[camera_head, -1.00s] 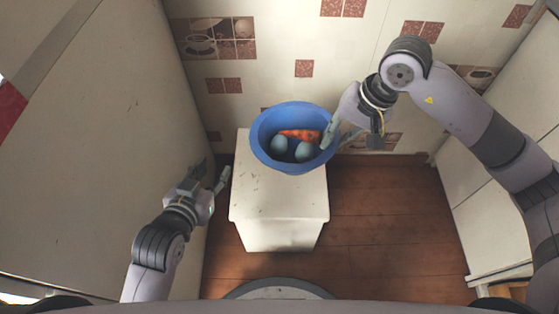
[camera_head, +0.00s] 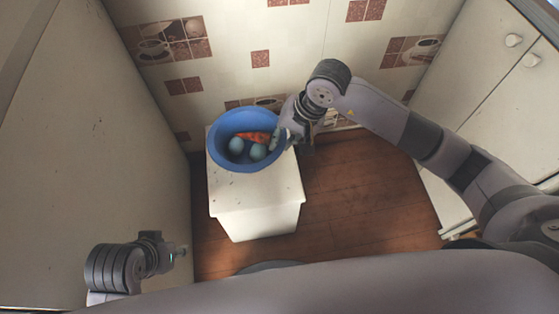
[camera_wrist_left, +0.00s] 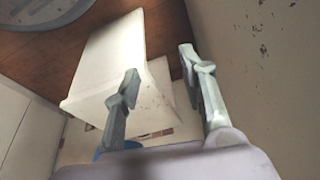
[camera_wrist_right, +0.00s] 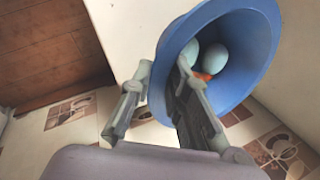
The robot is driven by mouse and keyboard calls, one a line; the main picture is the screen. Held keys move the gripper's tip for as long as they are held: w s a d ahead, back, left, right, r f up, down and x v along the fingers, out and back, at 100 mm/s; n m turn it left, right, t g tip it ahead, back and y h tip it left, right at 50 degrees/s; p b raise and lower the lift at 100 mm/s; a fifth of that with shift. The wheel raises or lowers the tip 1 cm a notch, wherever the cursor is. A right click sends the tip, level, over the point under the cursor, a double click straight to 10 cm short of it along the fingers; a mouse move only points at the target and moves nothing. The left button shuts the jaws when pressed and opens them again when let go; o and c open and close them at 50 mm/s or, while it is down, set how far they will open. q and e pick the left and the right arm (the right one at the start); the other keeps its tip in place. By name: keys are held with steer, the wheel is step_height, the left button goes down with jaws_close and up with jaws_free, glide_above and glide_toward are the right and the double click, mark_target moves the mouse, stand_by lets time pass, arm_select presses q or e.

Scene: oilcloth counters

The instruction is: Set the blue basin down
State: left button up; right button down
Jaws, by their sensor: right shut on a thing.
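The blue basin (camera_head: 222,158) is over the rear part of the white stool's top (camera_head: 260,192). I cannot tell whether its base touches the top. It holds two pale blue egg-like things (camera_head: 258,151) and an orange carrot-like thing (camera_head: 254,136). My right gripper (camera_head: 284,138) is shut on the basin's right rim. In the right wrist view, the fingers (camera_wrist_right: 165,66) are on either side of the basin's wall (camera_wrist_right: 238,88). My left gripper (camera_head: 180,249) is low at the left, away from the basin; in the left wrist view its fingers (camera_wrist_left: 158,66) are apart and empty.
A tiled wall (camera_head: 230,65) stands close behind the stool. A pale panel (camera_head: 95,150) rises at the left, and white cupboards with round knobs (camera_head: 490,90) are at the right. Brown wooden floor (camera_head: 350,190) is free right of the stool.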

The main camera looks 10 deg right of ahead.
step_height(320, 180, down, 10)
steer(key=shift+w+f+b, duration=0.1)
steer(key=shift+f+b, duration=0.15)
steer(key=shift+b, duration=0.55)
steer(key=c, duration=1.5)
jaws_free()
steer(key=shift+c, duration=0.2)
arm_select(q)
steer(key=shift+w+d+f+t, duration=0.2)
steer(key=shift+w+f+t, duration=0.2)
steer(key=shift+w+f, duration=0.4)
steer(key=shift+s, duration=0.1)
